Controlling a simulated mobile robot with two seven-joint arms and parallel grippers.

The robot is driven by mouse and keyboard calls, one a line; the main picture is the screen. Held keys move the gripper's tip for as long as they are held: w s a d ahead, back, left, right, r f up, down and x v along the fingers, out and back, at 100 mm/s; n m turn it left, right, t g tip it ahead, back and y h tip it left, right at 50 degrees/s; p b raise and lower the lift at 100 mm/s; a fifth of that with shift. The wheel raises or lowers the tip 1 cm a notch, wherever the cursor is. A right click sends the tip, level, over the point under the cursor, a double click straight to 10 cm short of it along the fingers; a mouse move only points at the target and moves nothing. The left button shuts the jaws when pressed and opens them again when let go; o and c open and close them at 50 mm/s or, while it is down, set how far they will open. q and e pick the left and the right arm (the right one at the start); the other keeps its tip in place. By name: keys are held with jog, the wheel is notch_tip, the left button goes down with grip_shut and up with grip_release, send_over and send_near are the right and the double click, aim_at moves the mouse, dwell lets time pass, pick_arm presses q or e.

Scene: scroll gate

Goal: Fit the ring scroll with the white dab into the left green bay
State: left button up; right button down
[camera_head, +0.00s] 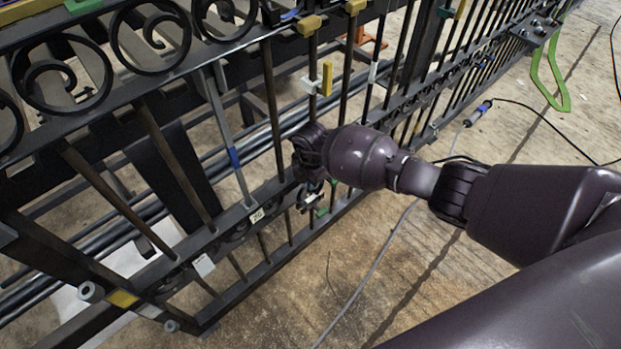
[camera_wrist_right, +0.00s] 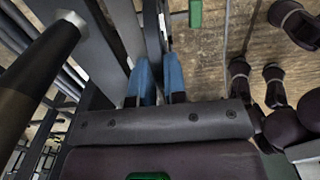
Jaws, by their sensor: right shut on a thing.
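Black ring scrolls with spirals inside sit along the gate's upper band, one at far left (camera_head: 62,76), another beside it (camera_head: 152,40). I cannot make out a white dab on any of them. A green mark (camera_head: 84,5) shows at the top left edge; I cannot tell whether it marks a bay. My right gripper (camera_head: 308,158) is at the gate's lower bars; its fingertips are hidden in the head view. In the right wrist view its blue fingertips (camera_wrist_right: 160,82) are close together on a narrow dark metal piece (camera_wrist_right: 154,42), mostly hidden. My left gripper is not in view.
The dark gate (camera_head: 180,175) crosses the view diagonally, with yellow blocks (camera_head: 309,25) on its upper rail. Dark pipes lie behind it. A green frame (camera_head: 550,75) and cables lie on the floor at right. The front floor (camera_head: 300,290) is mostly clear.

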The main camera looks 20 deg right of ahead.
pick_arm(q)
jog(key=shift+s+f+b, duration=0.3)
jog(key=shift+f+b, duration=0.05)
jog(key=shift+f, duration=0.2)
pick_arm(e)
jog(key=shift+f, duration=1.15)
dwell(0.8)
jog(key=c, duration=1.1)
grip_release()
jog(key=shift+r, duration=0.2)
jog(key=r+p, duration=0.1)
jog(key=r, duration=0.3)
jog(key=shift+w+r+p, duration=0.1)
jog(key=shift+w+p, duration=0.1)
jog(key=shift+p, duration=0.2)
notch_tip(320, 180, up, 6)
jog(key=shift+s+f+p, duration=0.1)
jog(key=shift+p, duration=1)
jog(key=shift+s+r, duration=0.1)
jog(key=shift+r, duration=0.2)
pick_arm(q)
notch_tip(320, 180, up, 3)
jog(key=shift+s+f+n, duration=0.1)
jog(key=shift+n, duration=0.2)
pick_arm(e)
jog(key=shift+f, duration=0.1)
